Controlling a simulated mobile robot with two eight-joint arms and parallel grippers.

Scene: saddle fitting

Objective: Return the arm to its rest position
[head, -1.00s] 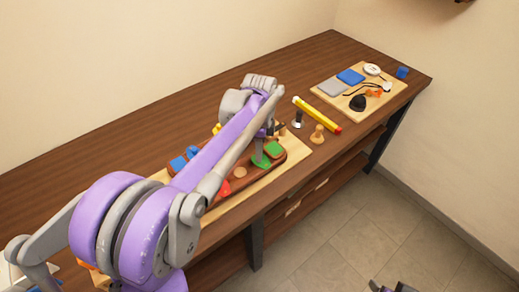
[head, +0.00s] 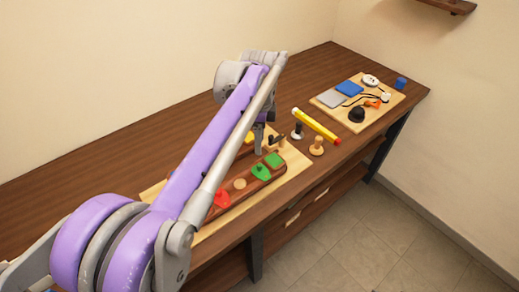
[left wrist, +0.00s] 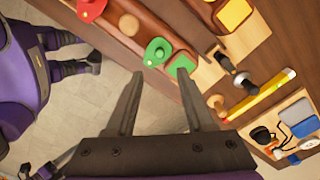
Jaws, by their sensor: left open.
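My left gripper (head: 259,150) is above the far end of the brown block (head: 247,191). Its two fingers are apart with nothing between them in the left wrist view (left wrist: 160,73). On the block are a green round piece (head: 261,172), a green square piece (head: 274,160), a tan disc (head: 239,184) and a red piece (head: 222,198). The purple left arm hides much of the block and its pale board (head: 291,170). What seems to be my right gripper (left wrist: 88,55) is at the left of the left wrist view, its jaws unclear.
A second board (head: 335,112) holds small parts farther right. The back of the wooden table (head: 140,135) is clear.

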